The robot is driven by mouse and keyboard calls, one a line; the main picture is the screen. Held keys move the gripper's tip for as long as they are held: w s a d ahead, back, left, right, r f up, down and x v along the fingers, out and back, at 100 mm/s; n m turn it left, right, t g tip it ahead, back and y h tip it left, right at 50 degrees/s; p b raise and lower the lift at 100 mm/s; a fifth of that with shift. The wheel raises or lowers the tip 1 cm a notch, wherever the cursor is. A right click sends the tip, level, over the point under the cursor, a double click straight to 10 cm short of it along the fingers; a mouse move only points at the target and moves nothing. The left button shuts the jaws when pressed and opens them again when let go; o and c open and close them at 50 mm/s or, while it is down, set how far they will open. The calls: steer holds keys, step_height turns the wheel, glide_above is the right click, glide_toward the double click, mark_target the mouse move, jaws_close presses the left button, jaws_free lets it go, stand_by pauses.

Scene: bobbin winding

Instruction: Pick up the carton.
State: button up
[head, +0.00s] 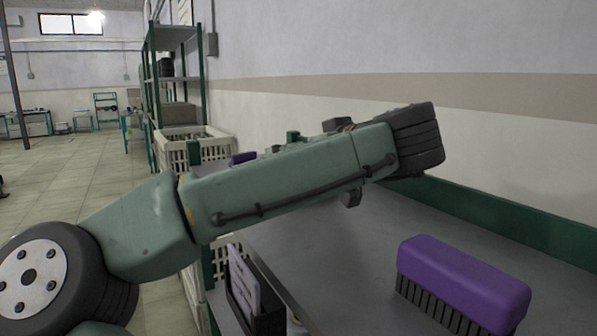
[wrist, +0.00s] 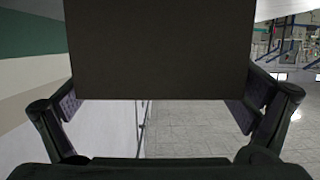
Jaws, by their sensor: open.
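A dark, flat-faced box, which looks like the carton (wrist: 160,50), fills the upper middle of the wrist view. Its near edge is straight and lies level between my fingers. My gripper (wrist: 163,100) is open, with one finger pad by the box's left side and one by its right side. I cannot tell whether the pads touch it.
A purple-backed brush (head: 460,283) lies on the grey bench (head: 350,270) at the front right. A green rail (head: 510,215) runs along the wall side. A dark holder with sheets (head: 252,290) is at the bench's left side. A pale slatted crate (head: 190,150) and shelving (head: 172,80) stand behind.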

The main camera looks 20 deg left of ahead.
steer(key=c, duration=1.1)
steer(key=shift+r, duration=0.2)
